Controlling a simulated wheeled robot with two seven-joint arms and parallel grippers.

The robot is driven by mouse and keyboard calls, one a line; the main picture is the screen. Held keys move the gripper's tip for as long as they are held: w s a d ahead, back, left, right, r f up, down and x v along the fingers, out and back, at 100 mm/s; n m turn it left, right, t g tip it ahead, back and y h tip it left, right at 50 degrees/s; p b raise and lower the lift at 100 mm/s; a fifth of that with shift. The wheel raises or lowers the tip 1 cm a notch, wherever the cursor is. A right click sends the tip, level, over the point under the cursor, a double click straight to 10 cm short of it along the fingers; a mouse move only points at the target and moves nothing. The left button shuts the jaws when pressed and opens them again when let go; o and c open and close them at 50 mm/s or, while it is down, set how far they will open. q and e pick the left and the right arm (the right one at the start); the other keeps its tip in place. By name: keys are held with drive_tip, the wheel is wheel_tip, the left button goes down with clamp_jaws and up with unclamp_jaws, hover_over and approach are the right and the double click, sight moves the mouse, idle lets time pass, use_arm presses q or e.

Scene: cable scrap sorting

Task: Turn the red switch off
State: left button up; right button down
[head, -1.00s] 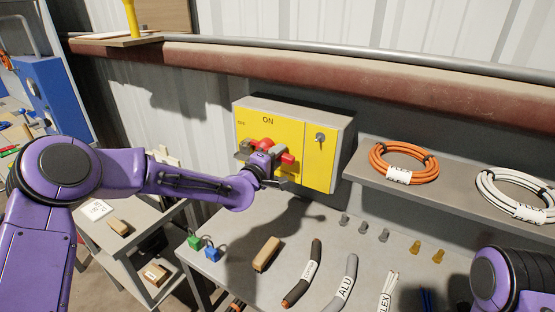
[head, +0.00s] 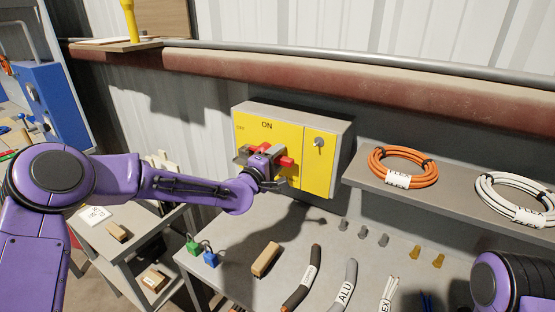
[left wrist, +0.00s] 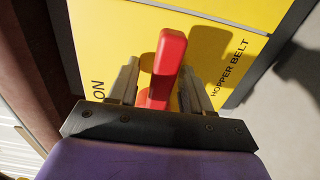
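The red switch (head: 286,161) is on the front of a yellow-faced box (head: 318,170) on the wall. "ON" is printed above the switch and a small "OFF" at the upper left. My left gripper (head: 262,160) is at the switch and hides much of it in the head view. In the left wrist view the red handle (left wrist: 168,60) stands between my two fingers, with narrow gaps beside it. The gripper looks open around the handle; firm contact is not visible. Of my right arm only a purple link shows at the lower right.
A grey knob (head: 319,142) is on the box's right panel. A shelf with an orange cable coil (head: 403,167) and a white coil (head: 515,198) is to the right. The bench below holds green and blue padlocks (head: 210,258), a wooden block (head: 265,260) and cable pieces.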

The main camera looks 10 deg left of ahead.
use_arm(q)
drive_tip(key=shift+s+a, duration=0.1)
drive_tip(key=shift+s, duration=0.1)
drive_tip(key=b+v, duration=0.3)
drive_tip(key=v, duration=0.7)
drive_tip(key=shift+s, duration=0.1)
